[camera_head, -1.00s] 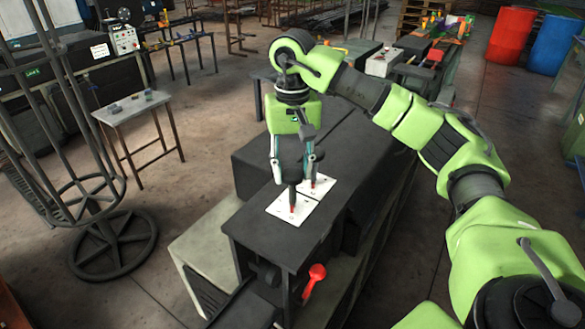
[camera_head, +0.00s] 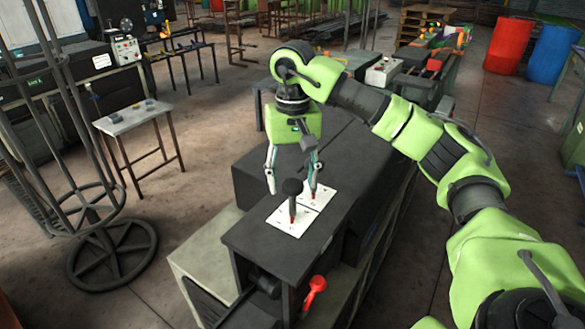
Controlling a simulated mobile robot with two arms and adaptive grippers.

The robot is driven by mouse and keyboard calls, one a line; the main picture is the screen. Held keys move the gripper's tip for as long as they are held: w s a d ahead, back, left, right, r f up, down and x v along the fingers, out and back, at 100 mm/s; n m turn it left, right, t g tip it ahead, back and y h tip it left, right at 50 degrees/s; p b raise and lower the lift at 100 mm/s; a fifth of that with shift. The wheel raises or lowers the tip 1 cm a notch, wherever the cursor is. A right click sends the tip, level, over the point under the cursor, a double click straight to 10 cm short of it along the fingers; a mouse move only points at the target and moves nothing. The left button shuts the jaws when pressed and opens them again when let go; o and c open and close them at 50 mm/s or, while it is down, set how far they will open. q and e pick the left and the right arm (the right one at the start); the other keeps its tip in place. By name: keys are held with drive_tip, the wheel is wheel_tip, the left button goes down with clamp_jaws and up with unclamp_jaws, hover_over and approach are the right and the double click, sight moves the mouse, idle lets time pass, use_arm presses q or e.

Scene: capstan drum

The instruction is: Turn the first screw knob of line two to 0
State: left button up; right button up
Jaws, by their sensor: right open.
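Two white plates lie on the dark console top. The nearer plate (camera_head: 284,224) carries a screw knob (camera_head: 292,187) with a round black head, an upright dark stem and a red mark at its foot. The farther plate (camera_head: 325,193) has another red mark, partly hidden by a finger of my right gripper. The plate markings are too small to read. My right gripper (camera_head: 292,190) is open, pointing down. In the picture its fingers are on either side of the near knob's head, apart from it and seemingly a little behind. My left gripper is out of view.
A red-knobbed lever (camera_head: 316,284) sticks out from the console's near side. A wire-frame stand (camera_head: 112,252) and a small grey table (camera_head: 132,117) stand to the left. Red (camera_head: 510,40) and blue (camera_head: 553,47) barrels stand far back right.

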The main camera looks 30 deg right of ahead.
wheel_tip(320, 180, up, 12)
idle(0.6)
idle(0.5)
